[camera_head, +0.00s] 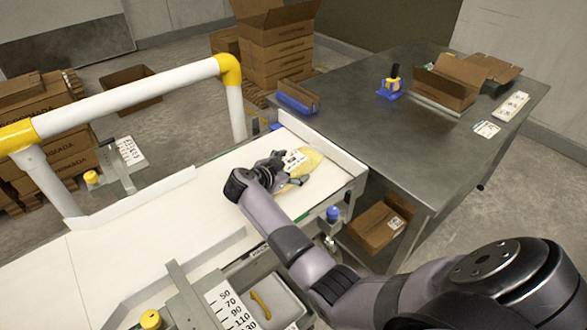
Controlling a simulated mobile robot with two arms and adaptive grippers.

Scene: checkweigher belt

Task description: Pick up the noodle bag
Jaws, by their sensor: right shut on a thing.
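The noodle bag (311,160) is yellow with a white label and is at the far right end of the white belt (200,205). My right gripper (287,172) reaches over the belt from the lower right and is shut on the bag's near left side. Part of the bag is hidden behind the gripper. I cannot tell whether the bag touches the belt or is slightly above it. My left gripper is not in view.
A white and yellow guard rail (150,90) spans the belt's far side. A metal table (440,135) stands at the right with an open cardboard box (443,88) and a blue tape dispenser (391,85). Stacked cartons (275,50) stand behind.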

